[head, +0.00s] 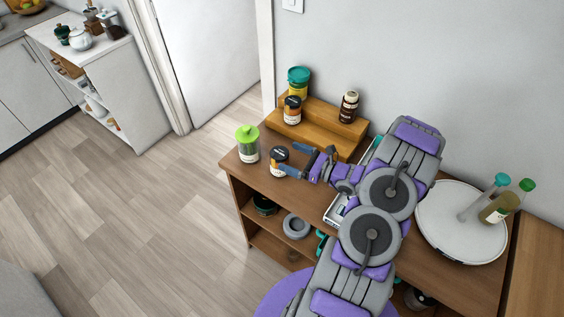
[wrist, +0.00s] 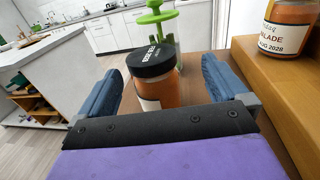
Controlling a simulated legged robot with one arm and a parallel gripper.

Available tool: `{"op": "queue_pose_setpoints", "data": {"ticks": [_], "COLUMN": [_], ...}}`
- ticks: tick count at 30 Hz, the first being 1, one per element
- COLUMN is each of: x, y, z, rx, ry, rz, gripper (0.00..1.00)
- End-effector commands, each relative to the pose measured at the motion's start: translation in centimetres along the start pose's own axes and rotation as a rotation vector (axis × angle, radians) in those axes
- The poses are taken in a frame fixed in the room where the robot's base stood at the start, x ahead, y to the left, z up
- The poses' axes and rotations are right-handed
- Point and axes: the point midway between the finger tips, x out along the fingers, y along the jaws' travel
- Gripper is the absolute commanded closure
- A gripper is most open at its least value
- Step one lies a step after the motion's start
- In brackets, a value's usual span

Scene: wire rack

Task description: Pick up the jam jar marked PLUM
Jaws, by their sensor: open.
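My gripper (head: 293,161) is open at the left end of the wooden shelf unit. A black-lidded jar with orange contents (head: 279,163) stands upright there. In the wrist view the jar (wrist: 156,80) stands between the two blue fingers (wrist: 158,90), with gaps on both sides. No label reading PLUM is legible. On the stepped wooden riser stand another black-lidded jar (head: 292,110), its label ending in "LADE" in the wrist view (wrist: 287,28), and a dark jar (head: 349,107) with an unreadable label.
A green-topped jar (head: 247,144) stands just beyond the jar at my gripper. A round white tray (head: 455,235) with two bottles is at the right.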

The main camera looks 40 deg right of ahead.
Motion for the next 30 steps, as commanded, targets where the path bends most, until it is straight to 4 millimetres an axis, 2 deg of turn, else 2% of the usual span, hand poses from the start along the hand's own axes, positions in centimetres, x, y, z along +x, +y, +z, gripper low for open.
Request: {"op": "queue_pose_setpoints", "data": {"ticks": [4,9,20,30], "x": [2.0,3.9,4.5,4.7], "y": [0.5,0.2,-0.1,0.3], "z": [-0.3,-0.5,-0.5,-0.4], "rx": [-0.001,0.002,0.005,0.001], "ry": [0.001,0.000,-0.001,0.000], "rz": [0.007,0.006,0.002,0.003], "gripper": [0.00,0.00,0.01,0.33]}}
